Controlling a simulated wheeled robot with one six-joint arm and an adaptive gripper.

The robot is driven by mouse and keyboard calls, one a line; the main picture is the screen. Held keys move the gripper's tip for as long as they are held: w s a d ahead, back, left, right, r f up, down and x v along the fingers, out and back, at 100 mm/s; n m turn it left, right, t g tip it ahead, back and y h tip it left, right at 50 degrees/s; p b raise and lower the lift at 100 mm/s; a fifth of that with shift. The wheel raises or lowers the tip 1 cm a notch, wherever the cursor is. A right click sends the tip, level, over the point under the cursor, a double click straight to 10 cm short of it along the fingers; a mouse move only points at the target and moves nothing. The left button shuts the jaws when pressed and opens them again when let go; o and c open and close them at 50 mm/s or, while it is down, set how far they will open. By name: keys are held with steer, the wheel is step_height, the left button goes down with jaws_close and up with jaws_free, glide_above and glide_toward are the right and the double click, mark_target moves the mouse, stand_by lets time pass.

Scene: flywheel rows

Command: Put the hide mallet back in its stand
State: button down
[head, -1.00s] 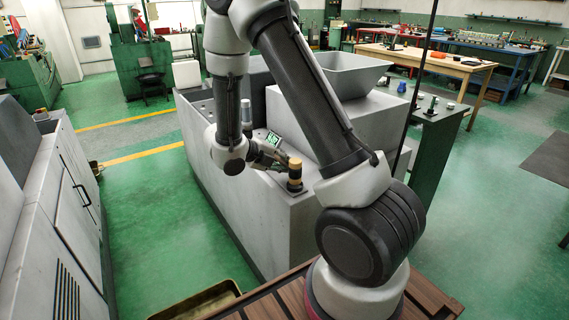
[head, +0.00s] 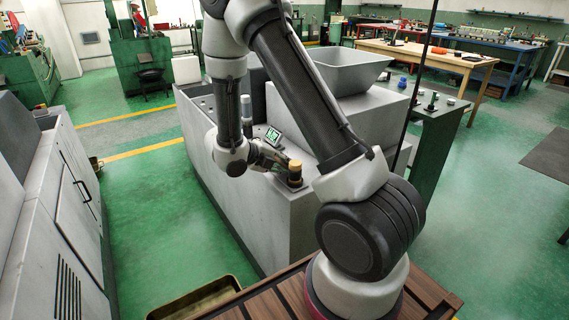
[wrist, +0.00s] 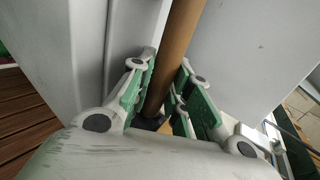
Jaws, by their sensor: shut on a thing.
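The hide mallet shows in the head view as a short tan cylinder (head: 295,165) above a dark part, at the near corner of the grey machine top. In the wrist view its brown round shaft (wrist: 180,45) runs between my green-padded fingers. My gripper (head: 283,166) is shut on the mallet and reaches it from the left; the fingers also show in the wrist view (wrist: 165,100). A dark piece (wrist: 150,123) lies at the lower end of the shaft. I cannot tell whether the dark part under the tan cylinder is the stand or part of the mallet.
A small lit green display (head: 272,136) stands close behind my gripper. A grey upright cylinder (head: 246,108) is beside my forearm. A large grey hopper (head: 348,72) rises behind. Green floor (head: 140,220) is open to the left of the machine.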

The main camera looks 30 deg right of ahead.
steer(key=c, duration=1.3)
jaws_free()
steer(key=shift+o, duration=0.2)
steer(key=v, duration=1.2)
